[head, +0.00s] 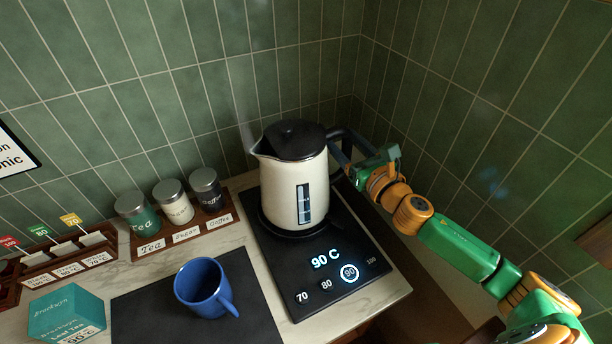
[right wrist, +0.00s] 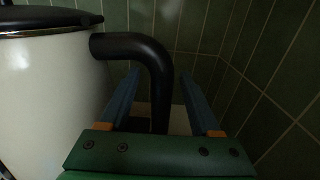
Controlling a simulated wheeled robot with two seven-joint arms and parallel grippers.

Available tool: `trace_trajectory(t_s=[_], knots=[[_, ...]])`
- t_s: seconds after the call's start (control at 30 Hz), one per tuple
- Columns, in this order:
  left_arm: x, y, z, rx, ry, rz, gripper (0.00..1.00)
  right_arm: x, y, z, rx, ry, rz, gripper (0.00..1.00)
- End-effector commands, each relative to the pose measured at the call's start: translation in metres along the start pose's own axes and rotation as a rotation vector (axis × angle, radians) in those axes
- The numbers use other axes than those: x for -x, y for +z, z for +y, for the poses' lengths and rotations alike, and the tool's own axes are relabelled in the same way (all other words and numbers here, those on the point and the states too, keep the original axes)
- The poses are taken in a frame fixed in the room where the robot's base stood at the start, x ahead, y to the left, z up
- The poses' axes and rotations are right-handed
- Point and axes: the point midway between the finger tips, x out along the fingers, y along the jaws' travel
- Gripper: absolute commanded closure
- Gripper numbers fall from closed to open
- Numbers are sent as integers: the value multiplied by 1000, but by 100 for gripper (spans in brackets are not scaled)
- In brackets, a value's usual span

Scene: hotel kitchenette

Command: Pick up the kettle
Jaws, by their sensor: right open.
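The kettle (head: 283,194) is cream-white with a black lid, a dark water window and a black handle. It stands upright on the black base (head: 325,262), whose display reads 90 C, with the 90 button ringed in light. Its spout points left and its handle points right, toward my right arm. My right gripper (head: 342,160) is at the handle. In the right wrist view, the black handle (right wrist: 156,75) passes between the two blue fingers of the open gripper (right wrist: 155,95), with gaps visible on both sides. The kettle body (right wrist: 45,95) is to the left there. My left gripper is not in view.
A blue mug (head: 203,288) stands on a dark mat (head: 150,313) left of the base. Tea, sugar and coffee jars stand in a wooden rack (head: 185,238) behind it. A teal tea box (head: 62,312) is at the lower left. Green tiled walls close in behind and right.

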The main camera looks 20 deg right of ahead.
Motion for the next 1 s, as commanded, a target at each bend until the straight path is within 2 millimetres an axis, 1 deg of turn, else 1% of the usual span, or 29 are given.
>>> trace_trajectory(t_s=[0.03,0.1,0.33,0.37,0.4,0.47,0.5,0.57,0.6,1.0], knots=[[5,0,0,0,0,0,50,-8,4,-1,-3,-3,-2,36],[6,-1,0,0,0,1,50,-15,2,0,-1,0,-1,36],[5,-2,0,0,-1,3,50,-17,0,0,0,1,1,36],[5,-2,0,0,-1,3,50,-17,0,0,0,1,1,41],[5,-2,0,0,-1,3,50,-17,0,0,0,1,1,52],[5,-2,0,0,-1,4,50,-17,0,0,0,1,1,68],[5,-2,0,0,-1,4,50,-17,0,0,0,1,1,79],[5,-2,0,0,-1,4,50,-17,0,0,0,1,1,95],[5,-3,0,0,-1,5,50,-17,0,0,0,0,1,100],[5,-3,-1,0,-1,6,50,-17,0,0,-1,0,1,100]])
